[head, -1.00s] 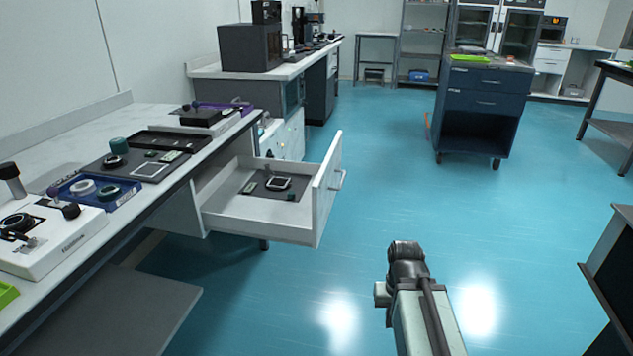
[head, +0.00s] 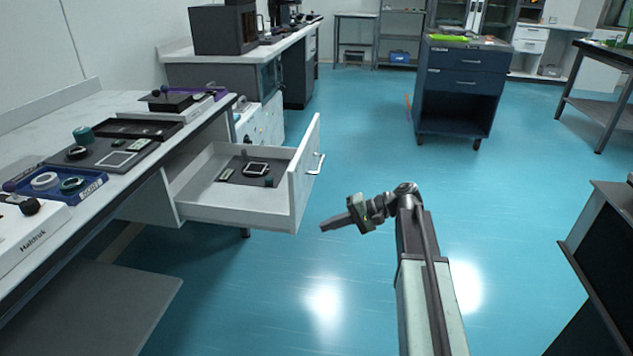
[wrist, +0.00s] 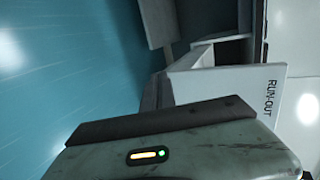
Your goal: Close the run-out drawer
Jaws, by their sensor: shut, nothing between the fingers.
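The run-out drawer (head: 240,214) is white and stands pulled out from under the left bench in the head view. Its front panel (head: 303,178) faces right and carries a metal handle (head: 317,164). A dark mat with a few small items lies inside. In the wrist view a white panel lettered RUN-OUT (wrist: 278,100) shows at the right. My gripper (head: 325,227) is shut and empty. In the head view it points left, to the right of and apart from the drawer front.
The left bench (head: 60,115) holds trays and small instruments. A dark blue wheeled cart (head: 461,85) stands at the back right. A dark-sided unit (head: 600,260) is at the right edge. The teal floor (head: 365,150) around the drawer is clear.

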